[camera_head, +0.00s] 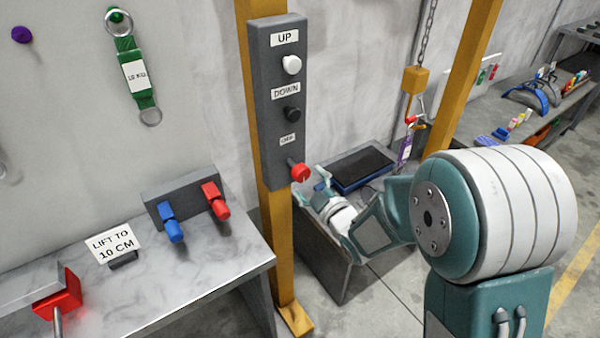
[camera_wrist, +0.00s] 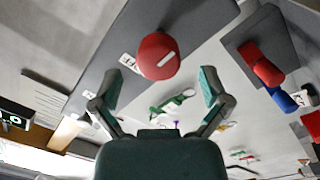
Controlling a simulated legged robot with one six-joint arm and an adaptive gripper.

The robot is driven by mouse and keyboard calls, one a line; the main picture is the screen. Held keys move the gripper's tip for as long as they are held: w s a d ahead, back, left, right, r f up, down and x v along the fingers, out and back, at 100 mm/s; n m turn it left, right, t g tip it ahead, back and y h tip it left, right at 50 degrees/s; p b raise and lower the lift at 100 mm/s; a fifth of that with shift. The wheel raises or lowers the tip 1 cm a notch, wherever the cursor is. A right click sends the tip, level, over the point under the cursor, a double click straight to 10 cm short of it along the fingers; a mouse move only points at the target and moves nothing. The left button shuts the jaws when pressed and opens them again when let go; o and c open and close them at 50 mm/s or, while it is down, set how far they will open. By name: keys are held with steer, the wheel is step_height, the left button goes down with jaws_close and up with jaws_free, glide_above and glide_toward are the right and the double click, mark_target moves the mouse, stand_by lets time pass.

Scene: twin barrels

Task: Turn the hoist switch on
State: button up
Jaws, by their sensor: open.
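The grey hoist control panel (camera_head: 270,105) is fixed to a yellow post. My gripper (camera_head: 321,182) is just right of and slightly below the knob. Its fingers (camera_wrist: 161,80) are spread wide on both sides of the knob, and neither visibly touches it.
A marble-topped table (camera_head: 190,262) at left holds blue (camera_head: 172,226) and red (camera_head: 217,203) handles and a "LIFT TO 10 CM" sign (camera_head: 113,243). A hoist chain with a yellow block (camera_head: 415,80) hangs behind. A grey bench (camera_head: 325,260) stands below my arm.

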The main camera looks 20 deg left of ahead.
mark_target(304, 177)
steer(key=shift+x, duration=1.1)
steer(key=shift+w+a, duration=0.4)
steer(key=shift+w, duration=0.1)
steer(key=shift+a, duration=0.3)
steer(key=shift+d, duration=0.3)
steer(key=c, duration=1.1)
steer(key=shift+c, duration=0.2)
